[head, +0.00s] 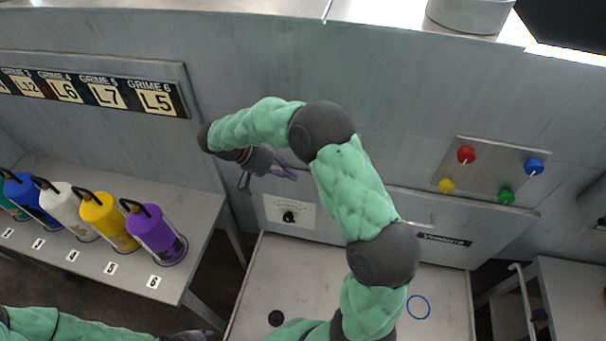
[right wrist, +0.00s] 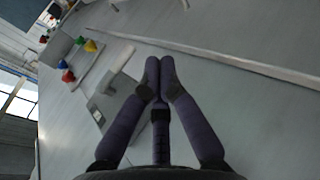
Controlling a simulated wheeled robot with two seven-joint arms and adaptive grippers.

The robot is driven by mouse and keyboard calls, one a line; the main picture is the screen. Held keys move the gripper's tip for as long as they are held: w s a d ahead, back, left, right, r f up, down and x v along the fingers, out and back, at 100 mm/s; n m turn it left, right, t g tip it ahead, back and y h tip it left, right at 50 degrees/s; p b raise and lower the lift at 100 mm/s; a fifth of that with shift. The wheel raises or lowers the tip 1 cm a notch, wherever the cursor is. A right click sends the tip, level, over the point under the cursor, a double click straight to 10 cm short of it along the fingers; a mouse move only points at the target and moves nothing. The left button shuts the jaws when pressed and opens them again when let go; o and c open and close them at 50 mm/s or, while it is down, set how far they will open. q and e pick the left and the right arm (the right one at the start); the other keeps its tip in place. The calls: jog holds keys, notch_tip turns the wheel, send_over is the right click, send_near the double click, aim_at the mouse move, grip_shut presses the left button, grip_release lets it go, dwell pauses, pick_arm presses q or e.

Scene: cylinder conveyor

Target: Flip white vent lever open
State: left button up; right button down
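A thin pale lever-like bar (head: 416,223) sticks out beside the dark lettered label (head: 443,239) on the grey front panel, just right of my right arm. I cannot tell for sure that it is the white vent lever. A pale bar (right wrist: 117,70) also shows in the right wrist view, left of the fingers and apart from them. My right gripper (head: 291,174) is in front of the wall, above the dial plate, well left of the bar. Its purple fingertips (right wrist: 160,62) meet, with nothing visible between them. My left gripper (head: 190,335) is cut off at the bottom edge.
A dial plate with a black knob (head: 288,216) sits below my right gripper. A plate with red, blue, yellow and green knobs (head: 492,172) is at right. Several coloured bottles, including a purple one (head: 156,234), stand on the left bench. A blue ring (head: 419,307) marks the lower surface.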

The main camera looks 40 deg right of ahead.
jog(key=w+a, duration=0.1)
jog(key=a, duration=0.1)
jog(key=w+a, duration=0.2)
jog(key=shift+w+r, duration=0.1)
dwell(0.5)
